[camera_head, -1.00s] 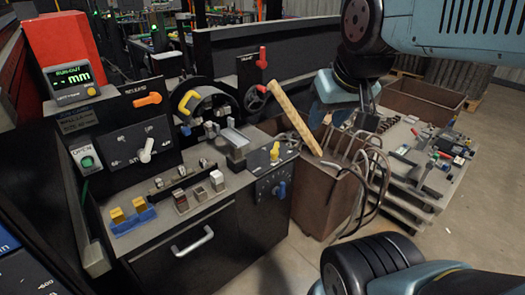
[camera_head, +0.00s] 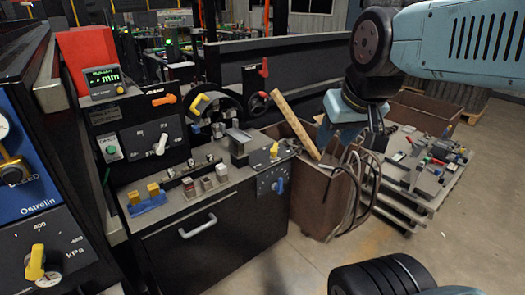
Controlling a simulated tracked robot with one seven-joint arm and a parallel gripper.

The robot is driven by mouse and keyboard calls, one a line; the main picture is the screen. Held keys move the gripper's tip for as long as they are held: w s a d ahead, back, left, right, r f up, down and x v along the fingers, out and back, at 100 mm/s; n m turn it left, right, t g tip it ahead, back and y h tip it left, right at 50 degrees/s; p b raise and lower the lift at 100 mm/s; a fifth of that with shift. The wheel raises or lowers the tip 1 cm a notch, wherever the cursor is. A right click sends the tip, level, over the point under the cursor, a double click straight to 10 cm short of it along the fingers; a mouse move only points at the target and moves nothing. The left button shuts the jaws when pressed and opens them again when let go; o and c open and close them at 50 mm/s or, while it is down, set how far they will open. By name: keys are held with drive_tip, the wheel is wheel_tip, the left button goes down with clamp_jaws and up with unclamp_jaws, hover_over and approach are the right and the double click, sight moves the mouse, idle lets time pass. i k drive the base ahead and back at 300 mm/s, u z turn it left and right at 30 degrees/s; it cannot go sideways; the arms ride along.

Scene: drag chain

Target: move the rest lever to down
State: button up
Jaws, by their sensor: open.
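I cannot tell for certain which handle is the rest lever. An orange lever (camera_head: 164,100) lies nearly level on the upper black panel, under a label too small to read surely. A red-handled lever (camera_head: 264,68) stands upright behind the bench. A small yellow-topped lever (camera_head: 274,150) stands at the bench's right front corner, above a blue knob (camera_head: 280,184). My gripper (camera_head: 352,143) hangs at the upper right, over the brown bin area, well apart from all these levers. It is open, with nothing seen in it; its fingertips are hard to make out.
The black bench (camera_head: 200,242) carries small blocks and fixtures. A brown bin (camera_head: 318,196) with a wooden plank (camera_head: 295,123) and looped cables stands to its right. A tool-strewn table (camera_head: 431,172) is farther right. A blue gauge panel (camera_head: 35,180) is at left. Floor (camera_head: 285,262) ahead is clear.

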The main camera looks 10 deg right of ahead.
sight(273, 152)
drive_tip(key=z, duration=0.15)
drive_tip(key=i, duration=0.9)
drive_tip(key=u, duration=0.1)
